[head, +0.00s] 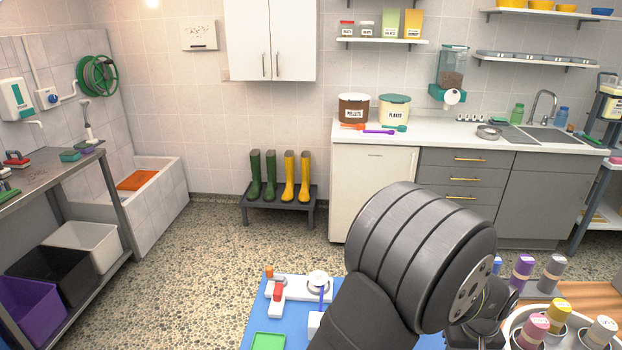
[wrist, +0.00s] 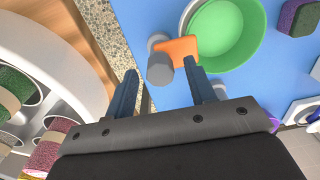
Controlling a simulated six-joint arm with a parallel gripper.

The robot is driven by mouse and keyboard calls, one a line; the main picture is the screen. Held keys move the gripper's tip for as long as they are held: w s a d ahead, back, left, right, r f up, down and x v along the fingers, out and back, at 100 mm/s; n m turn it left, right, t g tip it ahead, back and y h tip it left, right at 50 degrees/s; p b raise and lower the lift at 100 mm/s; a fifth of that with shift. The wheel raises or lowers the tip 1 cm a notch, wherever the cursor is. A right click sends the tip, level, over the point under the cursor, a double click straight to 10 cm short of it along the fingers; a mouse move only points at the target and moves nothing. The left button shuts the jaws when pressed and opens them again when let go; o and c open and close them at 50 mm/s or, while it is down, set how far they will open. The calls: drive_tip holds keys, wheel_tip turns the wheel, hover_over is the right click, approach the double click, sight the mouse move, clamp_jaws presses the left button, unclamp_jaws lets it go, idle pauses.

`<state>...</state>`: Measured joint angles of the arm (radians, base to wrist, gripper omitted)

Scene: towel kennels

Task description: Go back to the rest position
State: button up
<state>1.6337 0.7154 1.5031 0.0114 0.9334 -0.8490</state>
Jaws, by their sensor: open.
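My gripper (wrist: 159,67) shows in the wrist view with its two dark blue fingers spread apart and nothing held between them. Past the fingertips is a grey cylinder-ended piece with an orange part (wrist: 177,48), beside a green bowl (wrist: 226,33) on a blue surface (wrist: 148,15). I cannot tell how far below the fingers these are. In the head view my dark grey arm rises in the front right, and my gripper is mostly hidden behind it.
The blue mat (head: 258,318) holds a green tray (head: 269,341) and a red-and-white item (head: 277,296). A sponge (wrist: 300,17) lies beside the bowl. Open floor lies beyond.

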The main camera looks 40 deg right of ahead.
drive_tip(key=shift+n, duration=2.2)
drive_tip(key=o, duration=1.1)
drive_tip(key=w+a+r+m+t+h, duration=0.1)
drive_tip(key=w+r+m+t+h, duration=0.1)
drive_tip(key=r, duration=1.1)
drive_tip(key=w+a+r+m+t+h, duration=0.1)
drive_tip(key=w+a+r+m+h, duration=0.15)
drive_tip(key=r, duration=1.05)
drive_tip(key=x, duration=0.9)
drive_tip(key=shift+w+d+f+y, duration=0.25)
drive_tip(key=shift+f+y, duration=0.05)
drive_tip(key=shift+y, duration=0.15)
drive_tip(key=v, duration=1)
